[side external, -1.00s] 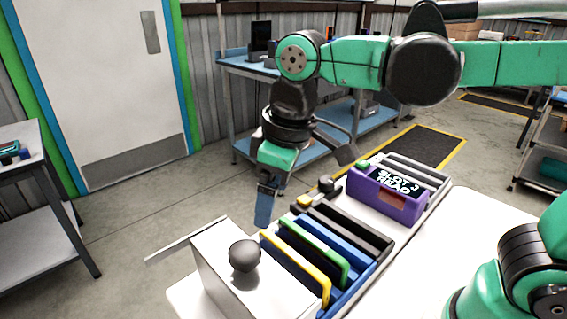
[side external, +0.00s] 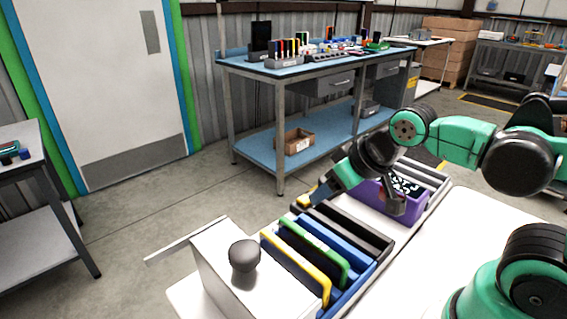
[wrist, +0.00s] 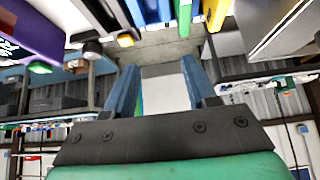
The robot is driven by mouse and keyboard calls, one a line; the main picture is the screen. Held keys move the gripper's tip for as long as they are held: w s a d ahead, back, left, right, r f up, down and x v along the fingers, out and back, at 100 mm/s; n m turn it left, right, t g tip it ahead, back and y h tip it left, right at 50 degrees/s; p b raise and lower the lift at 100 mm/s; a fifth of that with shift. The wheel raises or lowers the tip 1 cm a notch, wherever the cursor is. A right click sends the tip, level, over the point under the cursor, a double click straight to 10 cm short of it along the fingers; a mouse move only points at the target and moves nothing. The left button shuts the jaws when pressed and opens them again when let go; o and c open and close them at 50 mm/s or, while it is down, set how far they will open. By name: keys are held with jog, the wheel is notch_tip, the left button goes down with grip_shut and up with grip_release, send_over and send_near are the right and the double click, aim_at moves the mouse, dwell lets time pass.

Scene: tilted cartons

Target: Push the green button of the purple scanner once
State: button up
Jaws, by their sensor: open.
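The purple scanner (side external: 412,203) stands in the slotted rack on the white table, its lit display partly covered by my arm in the side view. Its purple body also shows at the upper left of the wrist view (wrist: 38,28). A green button (wrist: 40,67) appears beside it there; in the side view my arm hides this button. My gripper (side external: 318,194) is tilted down to the left, its blue fingers near the yellow button at the rack's left end. In the wrist view its two fingers are apart with nothing between them (wrist: 160,85).
A yellow button (side external: 304,199) and dark knobs sit along the rack's left end. Yellow- and green-edged cartons (side external: 300,262) stand in the front slots. A white box with a black ball knob (side external: 244,255) is in front. The table's right side is clear.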

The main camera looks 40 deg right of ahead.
grip_shut()
dwell(1.4)
